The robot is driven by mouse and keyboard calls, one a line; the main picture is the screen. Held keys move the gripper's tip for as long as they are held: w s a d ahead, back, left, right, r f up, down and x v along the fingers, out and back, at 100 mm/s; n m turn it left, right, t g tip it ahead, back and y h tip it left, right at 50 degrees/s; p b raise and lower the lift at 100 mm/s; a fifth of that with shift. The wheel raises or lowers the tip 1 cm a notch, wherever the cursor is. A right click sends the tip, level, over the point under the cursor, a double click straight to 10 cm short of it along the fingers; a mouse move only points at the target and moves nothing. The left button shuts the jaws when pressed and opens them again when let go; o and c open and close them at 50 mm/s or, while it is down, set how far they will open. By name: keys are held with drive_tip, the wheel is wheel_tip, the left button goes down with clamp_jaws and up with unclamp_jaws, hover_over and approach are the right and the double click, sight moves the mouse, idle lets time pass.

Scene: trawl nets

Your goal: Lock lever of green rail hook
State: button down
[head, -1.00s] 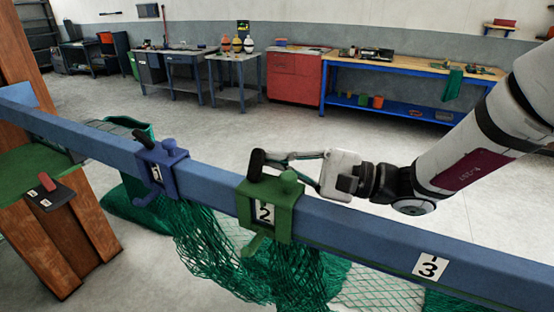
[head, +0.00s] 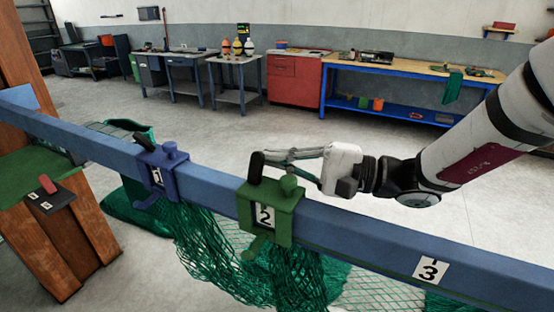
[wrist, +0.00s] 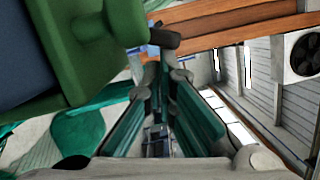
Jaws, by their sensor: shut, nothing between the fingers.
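The green rail hook (head: 268,208), marked 2, is clamped over the blue rail, with a round green knob on top. Its black-handled lever (head: 255,167) stands up, tilted slightly, at the hook's left rear. My gripper (head: 268,157) comes in from the right behind the rail, fingers shut and empty. Its fingertips are close beside the lever's upper end; I cannot tell whether they touch. In the wrist view the hook (wrist: 95,45) fills the upper left, and the black lever grip (wrist: 164,40) shows just beyond the fingertips (wrist: 160,75).
The blue rail (head: 345,225) runs across the view. A blue hook (head: 160,172) marked 1 sits to the left, and a plate (head: 430,270) marked 3 to the right. Green netting (head: 215,245) hangs below. Workbenches stand far back; the floor between is clear.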

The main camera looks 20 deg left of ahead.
drive_tip(key=n, duration=0.1)
drive_tip(key=s+r+n, duration=0.1)
drive_tip(key=n, duration=0.1)
drive_tip(key=r+n+h+b, duration=0.1)
drive_tip(key=n, duration=0.1)
drive_tip(key=shift+s, duration=0.3)
drive_tip(key=w+d+r, duration=0.1)
drive_tip(key=w+d, duration=0.1)
drive_tip(key=d, duration=0.3)
drive_tip(key=w+d+r+b, duration=0.1)
drive_tip(key=w+d+r, duration=0.1)
drive_tip(key=d, duration=0.3)
drive_tip(key=shift+w, duration=0.5)
